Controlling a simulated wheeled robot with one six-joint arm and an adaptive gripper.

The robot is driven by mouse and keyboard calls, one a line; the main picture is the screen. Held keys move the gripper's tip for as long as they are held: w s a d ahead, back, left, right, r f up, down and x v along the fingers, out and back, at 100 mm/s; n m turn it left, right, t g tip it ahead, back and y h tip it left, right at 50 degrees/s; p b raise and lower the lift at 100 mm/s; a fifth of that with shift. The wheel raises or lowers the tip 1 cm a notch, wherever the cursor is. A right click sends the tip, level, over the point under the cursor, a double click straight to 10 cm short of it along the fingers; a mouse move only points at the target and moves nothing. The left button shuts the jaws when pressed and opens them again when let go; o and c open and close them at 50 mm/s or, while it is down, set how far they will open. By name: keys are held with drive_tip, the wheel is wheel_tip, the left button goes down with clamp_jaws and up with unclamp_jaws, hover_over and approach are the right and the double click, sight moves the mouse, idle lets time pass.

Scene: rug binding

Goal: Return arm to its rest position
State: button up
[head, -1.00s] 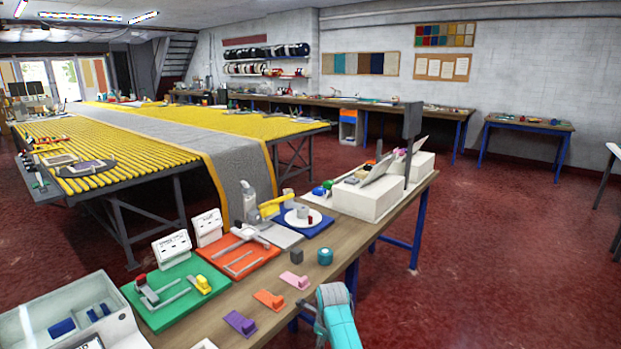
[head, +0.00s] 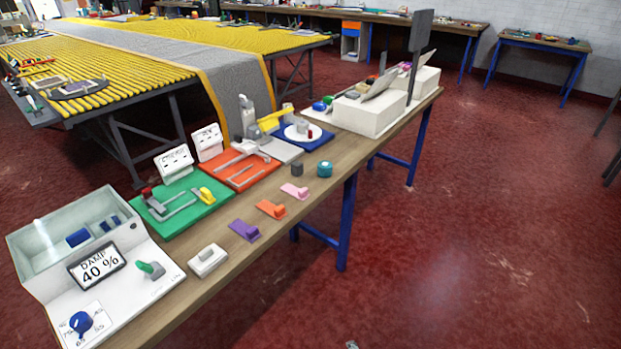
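My gripper is not in view in the head view now, and neither is the rest of my arm. The long wooden workbench (head: 345,168) with blue legs runs from the lower left to the upper right. Nothing of mine shows over it.
A damp box reading 40 % (head: 98,262) stands at the bench's near end. Beyond it are a green board (head: 185,222), an orange board (head: 240,180), and purple (head: 244,230), orange (head: 270,208) and pink (head: 294,191) pieces. The red floor (head: 440,265) at right is clear.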

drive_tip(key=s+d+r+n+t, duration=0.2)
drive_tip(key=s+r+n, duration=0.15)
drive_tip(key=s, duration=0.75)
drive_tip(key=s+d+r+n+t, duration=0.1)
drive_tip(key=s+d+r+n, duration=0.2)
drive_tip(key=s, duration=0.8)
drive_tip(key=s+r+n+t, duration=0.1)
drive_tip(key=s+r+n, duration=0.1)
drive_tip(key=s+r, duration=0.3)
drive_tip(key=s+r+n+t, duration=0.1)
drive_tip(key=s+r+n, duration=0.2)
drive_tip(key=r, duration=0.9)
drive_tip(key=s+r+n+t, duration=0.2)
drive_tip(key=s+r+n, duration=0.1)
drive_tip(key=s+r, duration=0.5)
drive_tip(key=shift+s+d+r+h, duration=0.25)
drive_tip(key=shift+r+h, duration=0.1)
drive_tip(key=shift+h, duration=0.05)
